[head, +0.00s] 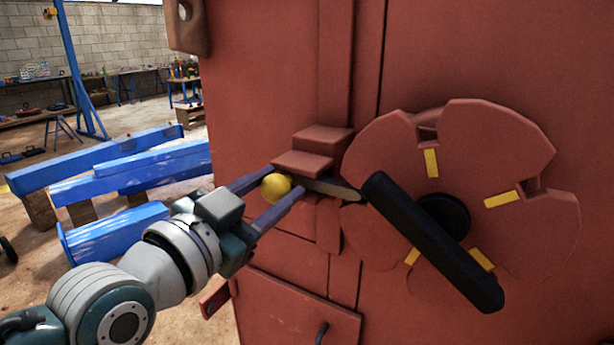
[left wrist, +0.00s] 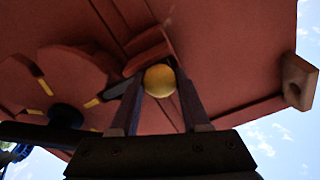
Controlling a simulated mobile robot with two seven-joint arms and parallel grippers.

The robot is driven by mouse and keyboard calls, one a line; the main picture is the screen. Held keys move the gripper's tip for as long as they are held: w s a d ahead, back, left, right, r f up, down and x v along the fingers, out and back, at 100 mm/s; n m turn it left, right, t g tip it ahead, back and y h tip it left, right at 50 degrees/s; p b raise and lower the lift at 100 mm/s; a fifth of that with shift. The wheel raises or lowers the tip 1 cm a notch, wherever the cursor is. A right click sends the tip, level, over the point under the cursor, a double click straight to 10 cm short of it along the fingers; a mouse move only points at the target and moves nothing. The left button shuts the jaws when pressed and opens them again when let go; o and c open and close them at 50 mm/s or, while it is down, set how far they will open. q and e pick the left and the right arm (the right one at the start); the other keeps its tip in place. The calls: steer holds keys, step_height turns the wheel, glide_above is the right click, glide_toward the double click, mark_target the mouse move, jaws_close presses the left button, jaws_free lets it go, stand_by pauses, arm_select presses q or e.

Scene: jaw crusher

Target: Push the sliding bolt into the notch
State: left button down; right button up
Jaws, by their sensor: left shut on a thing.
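The sliding bolt (head: 333,189) is a grey bar with a yellow ball knob (head: 275,187) at its left end. It runs below a red stepped block (head: 308,157) on the machine's face. Its right tip lies at the left edge of the red notched disc (head: 480,160), by the end of a black bar handle. I cannot tell whether the tip sits in a notch. My left gripper (head: 285,183) has its fingers either side of the knob and is shut on it. The knob also shows between the fingers in the left wrist view (left wrist: 159,81). My right gripper is out of view.
The black bar handle (head: 432,240) crosses the disc's front at a slant. Yellow marks (head: 432,163) sit near the disc's notches. The large red machine body (head: 265,80) fills the right.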

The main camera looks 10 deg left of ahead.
arm_select(q)
steer(key=shift+d, duration=0.2)
steer(key=shift+c, duration=1.9)
jaws_free()
steer(key=shift+s, duration=0.1)
steer(key=v, duration=1)
